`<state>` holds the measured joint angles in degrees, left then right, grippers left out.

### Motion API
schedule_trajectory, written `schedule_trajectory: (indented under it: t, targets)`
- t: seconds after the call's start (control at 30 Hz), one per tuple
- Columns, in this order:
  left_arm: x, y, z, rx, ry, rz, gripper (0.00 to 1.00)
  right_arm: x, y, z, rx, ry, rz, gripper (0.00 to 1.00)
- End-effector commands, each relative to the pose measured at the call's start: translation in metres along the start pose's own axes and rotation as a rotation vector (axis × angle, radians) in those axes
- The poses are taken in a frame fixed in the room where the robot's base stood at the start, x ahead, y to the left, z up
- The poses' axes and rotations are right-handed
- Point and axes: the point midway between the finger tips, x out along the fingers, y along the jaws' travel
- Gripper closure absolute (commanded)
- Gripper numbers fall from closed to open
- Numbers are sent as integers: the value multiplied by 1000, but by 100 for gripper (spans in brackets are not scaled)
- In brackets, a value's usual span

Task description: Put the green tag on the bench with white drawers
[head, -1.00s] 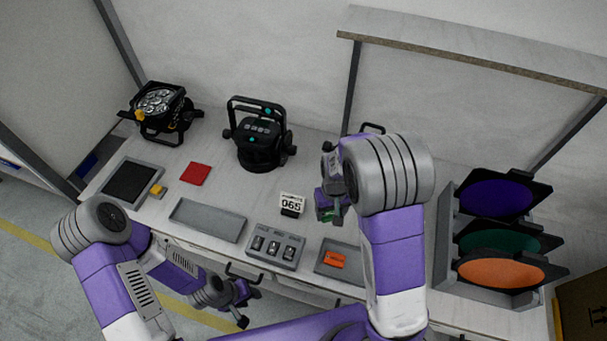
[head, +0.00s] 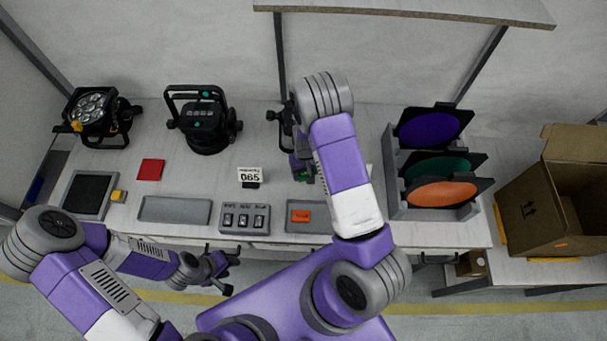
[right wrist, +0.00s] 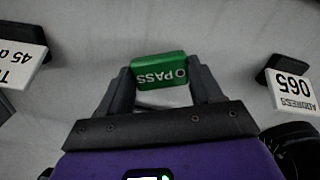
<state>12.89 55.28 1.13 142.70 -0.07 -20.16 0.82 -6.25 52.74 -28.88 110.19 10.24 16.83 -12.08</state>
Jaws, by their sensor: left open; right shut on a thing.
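The green tag (right wrist: 158,69), marked PASS, is between the fingers of my right gripper (right wrist: 163,84) in the right wrist view. My right gripper is shut on it. In the head view my right gripper (head: 303,172) is over the long pale bench (head: 300,203), and the tag is mostly hidden. I cannot tell whether the tag touches the bench top. The bench has pale drawer fronts (head: 310,245) with dark handles along its front. My left gripper (head: 222,274) is open and empty, low in front of the bench.
The bench holds a red square (head: 150,169), an empty grey tray (head: 175,210), a switch panel (head: 240,217), an orange tag (head: 300,216) in a tray, lamps (head: 203,125) and a colour filter rack (head: 440,170). A cardboard box (head: 540,210) stands on a lower surface to the right.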

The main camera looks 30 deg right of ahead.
Motion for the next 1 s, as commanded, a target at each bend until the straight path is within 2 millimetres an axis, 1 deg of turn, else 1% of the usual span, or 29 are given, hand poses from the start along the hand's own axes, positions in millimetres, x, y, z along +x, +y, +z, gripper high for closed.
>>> schedule_trajectory:
  t: [0.1, 0.2, 0.47, 0.57, 0.6, 0.73, 0.77, 1.0]
  targets:
    - [1, 0, 0, 0, 0, 0, 57, 18, 1, 1, 1, -4, 1, 64]
    - [2, -1, 0, 0, 0, 0, 57, 30, 0, 0, 0, -2, 0, 64]
    - [2, -1, 0, 0, 0, 0, 57, 31, 0, 0, 0, 0, 0, 64]
    - [5, -2, 0, 0, 0, 0, 57, 35, 0, 0, 0, 0, 0, 64]
    - [6, -2, 0, 0, 0, 0, 57, 35, 0, 0, 0, 0, 0, 34]
    - [4, -2, 0, 0, 0, 0, 57, 34, 0, 0, 0, 0, 0, 14]
    - [4, -2, 0, 0, 0, 0, 57, 34, 0, 0, 0, 0, 0, 10]
    - [4, -2, 0, 0, 0, 0, 57, 34, 0, 0, 0, 0, 0, 10]
